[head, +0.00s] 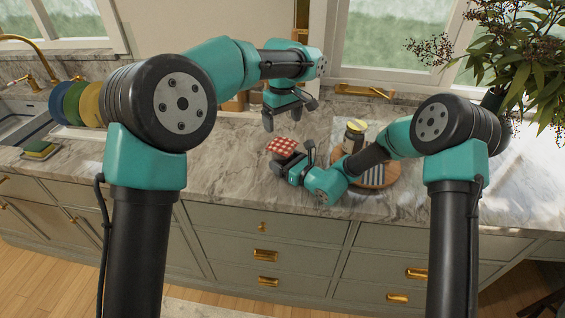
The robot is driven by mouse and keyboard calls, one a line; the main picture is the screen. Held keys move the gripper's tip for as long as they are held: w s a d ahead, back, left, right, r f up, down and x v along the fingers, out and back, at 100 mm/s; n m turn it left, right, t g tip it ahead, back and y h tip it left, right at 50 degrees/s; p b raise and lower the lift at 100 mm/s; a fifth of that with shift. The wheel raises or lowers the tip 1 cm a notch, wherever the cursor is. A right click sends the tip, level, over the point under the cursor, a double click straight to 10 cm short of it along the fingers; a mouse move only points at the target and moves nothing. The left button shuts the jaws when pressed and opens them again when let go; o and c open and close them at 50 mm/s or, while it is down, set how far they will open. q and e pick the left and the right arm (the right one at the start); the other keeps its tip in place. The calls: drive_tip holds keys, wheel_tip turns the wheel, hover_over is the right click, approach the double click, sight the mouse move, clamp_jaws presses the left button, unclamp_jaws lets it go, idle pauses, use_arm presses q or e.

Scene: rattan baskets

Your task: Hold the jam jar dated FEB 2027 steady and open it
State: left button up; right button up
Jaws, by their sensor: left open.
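A jar top with a red-and-white checked cover (283,146) shows on the marble counter, in the middle of the head view. The body below the cover is mostly hidden by my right gripper, and no date can be read. My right gripper (289,163) is low at the counter, right against the near side of this jar in the picture. Its fingers are partly hidden, so its grip cannot be told. My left gripper (282,115) is open and empty, pointing down above and behind the checked cover, apart from it.
A sink (18,125), a sponge (40,150) and colored plates (75,103) are at left. A leafy plant (525,70) stands at right.

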drive_tip(key=c, duration=1)
use_arm(q)
drive_tip(key=shift+m, duration=0.4)
use_arm(e)
drive_tip(key=shift+c, duration=1.2)
use_arm(q)
drive_tip(key=m, duration=1.9)
drive_tip(key=shift+m, duration=0.4)
drive_tip(key=m, duration=1.5)
drive_tip(key=shift+f, duration=0.15)
